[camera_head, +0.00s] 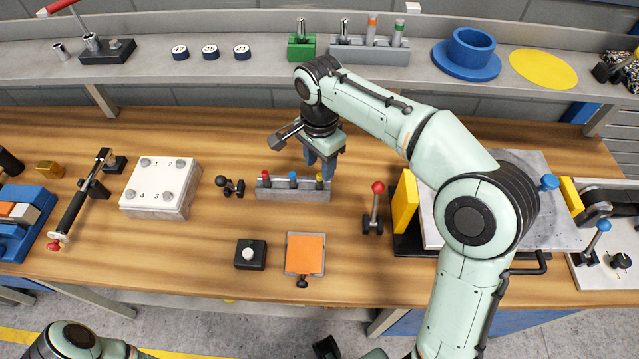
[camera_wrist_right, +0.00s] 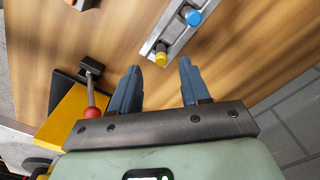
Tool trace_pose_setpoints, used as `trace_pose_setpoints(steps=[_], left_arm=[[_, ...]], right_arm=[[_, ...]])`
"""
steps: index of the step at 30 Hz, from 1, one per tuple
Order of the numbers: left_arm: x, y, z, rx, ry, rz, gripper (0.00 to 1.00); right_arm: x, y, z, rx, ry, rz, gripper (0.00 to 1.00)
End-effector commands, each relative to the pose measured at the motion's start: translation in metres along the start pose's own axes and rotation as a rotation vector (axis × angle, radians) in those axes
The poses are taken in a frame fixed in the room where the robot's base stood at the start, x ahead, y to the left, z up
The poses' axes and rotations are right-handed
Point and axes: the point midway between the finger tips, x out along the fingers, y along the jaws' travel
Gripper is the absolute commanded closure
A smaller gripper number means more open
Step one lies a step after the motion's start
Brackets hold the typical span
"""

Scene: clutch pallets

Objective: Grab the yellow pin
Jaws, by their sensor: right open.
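The yellow pin (camera_head: 319,178) stands at the right end of a grey block (camera_head: 292,195), in a row with a blue pin (camera_head: 293,177) and a red pin (camera_head: 266,175). My right gripper (camera_head: 320,160) is open, fingers pointing down, at the right end of the block. In the right wrist view, the yellow pin (camera_wrist_right: 161,59) shows in the gap between the two blue fingertips (camera_wrist_right: 158,66), apart from both. The blue pin (camera_wrist_right: 192,16) shows beyond it. I cannot tell the height of the fingertips over the pin. My left gripper is not in view.
A red-knobbed lever (camera_head: 376,189) stands right of the block, and a small black fixture (camera_head: 229,186) stands left of it. An orange pad (camera_head: 305,254) and a black button box (camera_head: 250,254) lie in front. A white numbered box (camera_head: 160,187) is further left.

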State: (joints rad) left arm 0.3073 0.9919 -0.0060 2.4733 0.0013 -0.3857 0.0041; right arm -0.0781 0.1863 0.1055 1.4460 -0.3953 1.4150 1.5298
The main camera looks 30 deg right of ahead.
Motion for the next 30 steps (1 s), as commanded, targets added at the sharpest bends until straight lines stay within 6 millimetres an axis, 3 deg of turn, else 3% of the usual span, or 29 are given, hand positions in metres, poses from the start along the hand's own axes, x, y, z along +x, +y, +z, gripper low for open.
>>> trace_pose_setpoints(steps=[5,12,22,26,30], left_arm=[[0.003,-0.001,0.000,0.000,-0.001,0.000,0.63],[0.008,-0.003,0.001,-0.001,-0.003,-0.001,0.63],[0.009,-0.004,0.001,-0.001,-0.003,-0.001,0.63],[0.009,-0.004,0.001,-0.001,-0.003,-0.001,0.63],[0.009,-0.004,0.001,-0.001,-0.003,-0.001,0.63]], right_arm=[[0.013,0.000,-0.001,0.001,0.000,0.002,0.54],[0.048,0.000,-0.002,0.001,0.000,0.002,0.54],[0.055,-0.001,-0.002,0.001,0.000,-0.001,0.54],[0.055,-0.001,-0.002,0.001,0.000,-0.001,0.96],[0.055,-0.001,-0.002,0.001,0.000,-0.002,1.00]])
